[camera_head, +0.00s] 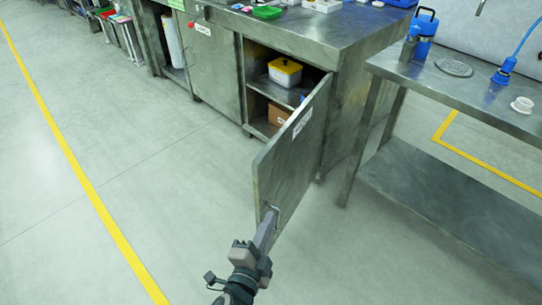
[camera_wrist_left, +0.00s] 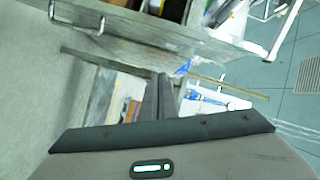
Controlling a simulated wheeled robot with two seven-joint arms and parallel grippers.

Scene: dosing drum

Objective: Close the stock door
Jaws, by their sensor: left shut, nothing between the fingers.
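The stock door (camera_head: 290,155) is a grey metal panel with a white label near its top. It stands swung wide open from the cabinet (camera_head: 340,60), its free edge toward me. In the left wrist view the shut fingers (camera_wrist_left: 158,98) point at the scene ahead. My right gripper is not in view.
A steel table (camera_head: 480,95) with a lower shelf stands to the right, near the door. Floor to the left is clear, with a yellow line (camera_head: 75,165).

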